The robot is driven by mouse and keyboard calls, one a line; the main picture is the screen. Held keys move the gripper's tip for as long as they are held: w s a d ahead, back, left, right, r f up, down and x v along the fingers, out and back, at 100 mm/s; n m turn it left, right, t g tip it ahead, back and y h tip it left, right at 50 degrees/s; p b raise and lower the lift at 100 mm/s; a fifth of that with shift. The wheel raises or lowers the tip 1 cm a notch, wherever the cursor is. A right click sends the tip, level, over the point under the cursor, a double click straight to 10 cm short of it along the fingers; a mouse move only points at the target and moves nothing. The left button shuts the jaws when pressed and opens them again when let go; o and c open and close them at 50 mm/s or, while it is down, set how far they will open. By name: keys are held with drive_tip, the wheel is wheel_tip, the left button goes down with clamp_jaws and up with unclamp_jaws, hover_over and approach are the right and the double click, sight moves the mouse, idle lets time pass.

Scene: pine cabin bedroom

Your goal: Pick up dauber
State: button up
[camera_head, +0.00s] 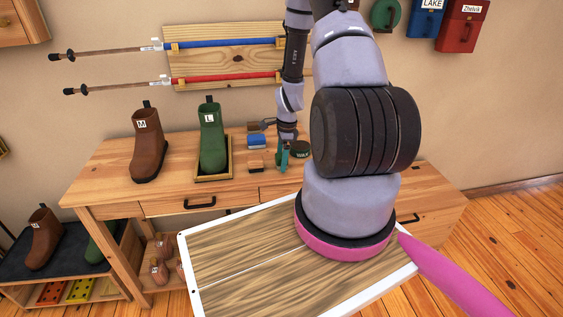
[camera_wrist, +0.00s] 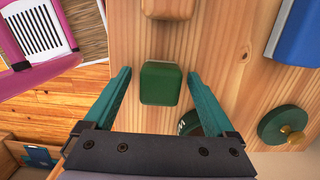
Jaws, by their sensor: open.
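My gripper (camera_wrist: 160,108) is open, pointing down over the workbench, its two teal fingers apart. In the head view the gripper (camera_head: 283,156) is among the small items right of the green boot. In the wrist view a small dark green block (camera_wrist: 160,83) lies between the fingers, touching neither as far as I can see. It may be the dauber; its shape alone does not settle it. A green disc with a wooden knob (camera_wrist: 290,129) lies to the lower right. A dark tin marked W (camera_wrist: 189,124) is partly hidden behind the right finger.
A wooden block (camera_wrist: 168,8) and a blue block (camera_wrist: 299,35) lie nearby. A brown boot (camera_head: 147,147) and a green boot (camera_head: 211,138) stand on the workbench (camera_head: 110,172). Trekking poles hang on the wall rack (camera_head: 225,67). Bare wood surrounds the green block.

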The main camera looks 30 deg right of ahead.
sight(281, 155)
clamp_jaws()
drive_tip(key=shift+r, duration=0.15)
wheel_tip(281, 155, up, 10)
drive_tip(key=shift+f, duration=0.1)
drive_tip(key=c, duration=0.7)
unclamp_jaws()
drive_tip(key=c, duration=0.6)
